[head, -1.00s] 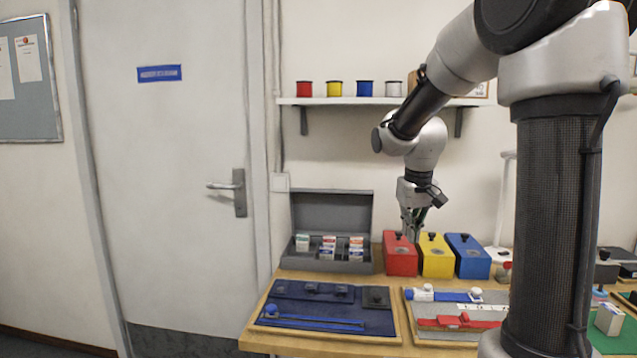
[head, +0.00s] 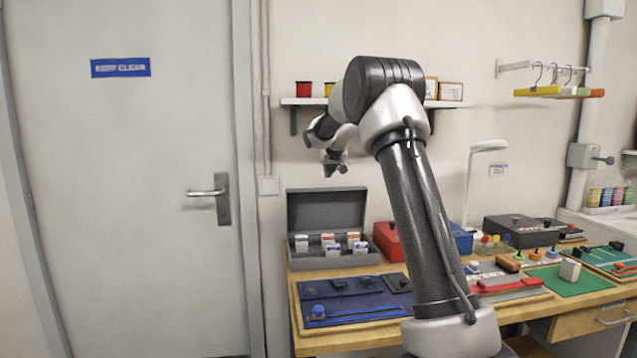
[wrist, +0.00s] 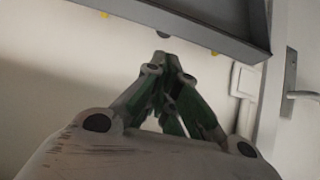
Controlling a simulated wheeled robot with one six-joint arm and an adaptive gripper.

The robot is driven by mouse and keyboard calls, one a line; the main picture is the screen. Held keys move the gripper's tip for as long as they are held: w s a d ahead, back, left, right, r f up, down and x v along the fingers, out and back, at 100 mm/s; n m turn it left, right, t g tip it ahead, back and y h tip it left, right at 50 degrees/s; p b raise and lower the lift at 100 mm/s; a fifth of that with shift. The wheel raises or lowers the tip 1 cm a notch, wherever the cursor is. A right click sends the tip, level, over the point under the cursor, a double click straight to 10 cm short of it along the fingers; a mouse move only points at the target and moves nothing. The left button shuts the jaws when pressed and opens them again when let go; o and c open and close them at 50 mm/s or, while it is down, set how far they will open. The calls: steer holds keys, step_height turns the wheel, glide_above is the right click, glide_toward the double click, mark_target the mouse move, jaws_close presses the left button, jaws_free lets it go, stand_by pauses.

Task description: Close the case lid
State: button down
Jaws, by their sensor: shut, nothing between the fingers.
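The grey case (head: 335,260) stands at the back left of the workbench. Its lid (head: 327,210) is open and stands about upright at the back. Small boxes (head: 329,243) stand inside the case in a row of compartments, white with coloured labels. My gripper (head: 335,172) is above the lid, near its top right, and looks apart from it. In the wrist view my gripper (wrist: 162,62) has its fingers together and empty. A grey panel with a raised edge (wrist: 205,28), likely the lid, crosses the top of that view, just beyond the fingertips.
A red box (head: 388,238) stands right beside the case. A blue mat with tools (head: 350,304) lies in front. A shelf (head: 303,101) with coloured pots is above. A door with a handle (head: 207,193) is at left.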

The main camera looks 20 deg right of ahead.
steer(key=shift+w+r, duration=0.1)
steer(key=shift+w, duration=0.05)
steer(key=x, duration=1)
steer(key=shift+r, duration=0.1)
stand_by(0.3)
